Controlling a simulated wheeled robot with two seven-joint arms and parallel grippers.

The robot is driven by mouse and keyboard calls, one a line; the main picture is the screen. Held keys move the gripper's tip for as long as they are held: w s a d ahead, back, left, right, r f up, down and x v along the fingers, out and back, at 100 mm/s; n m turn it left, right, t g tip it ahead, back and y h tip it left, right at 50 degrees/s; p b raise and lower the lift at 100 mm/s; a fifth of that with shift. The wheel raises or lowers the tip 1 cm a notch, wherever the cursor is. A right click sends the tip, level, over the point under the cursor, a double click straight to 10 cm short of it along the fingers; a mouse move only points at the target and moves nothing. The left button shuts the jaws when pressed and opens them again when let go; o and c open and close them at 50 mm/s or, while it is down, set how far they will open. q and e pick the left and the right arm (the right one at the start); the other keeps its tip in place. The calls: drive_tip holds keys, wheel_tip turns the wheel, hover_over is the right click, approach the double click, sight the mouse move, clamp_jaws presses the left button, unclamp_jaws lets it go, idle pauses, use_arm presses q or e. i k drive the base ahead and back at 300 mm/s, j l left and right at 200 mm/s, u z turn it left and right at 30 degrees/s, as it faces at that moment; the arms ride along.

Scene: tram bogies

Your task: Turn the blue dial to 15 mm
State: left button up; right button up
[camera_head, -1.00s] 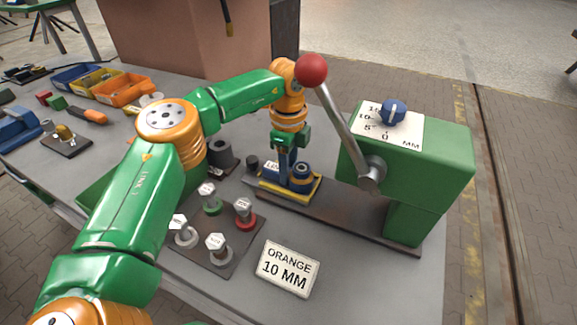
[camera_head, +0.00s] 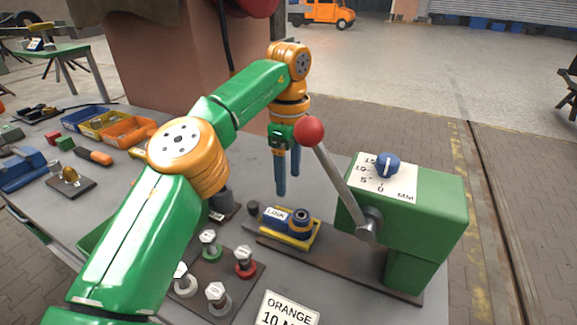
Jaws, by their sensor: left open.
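The blue dial (camera_head: 388,166) sits on a white scale plate (camera_head: 378,186) on top of the green press (camera_head: 425,215). The plate reads 0, 5, 10, 15 and MM. A pale line runs across the dial; I cannot tell exactly which number it marks. My left gripper (camera_head: 288,181) is open and empty, fingers pointing down, left of the dial and the press lever. My right gripper is not in view.
The press lever with a red ball (camera_head: 309,131) stands between my left gripper and the dial. A card (camera_head: 287,309) reads ORANGE 10 M, cut off below. Several capped pins stand on a dark plate (camera_head: 222,267). Bins and tools lie at the left.

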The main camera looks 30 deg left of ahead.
sight(387, 165)
drive_tip(key=k, duration=1.5)
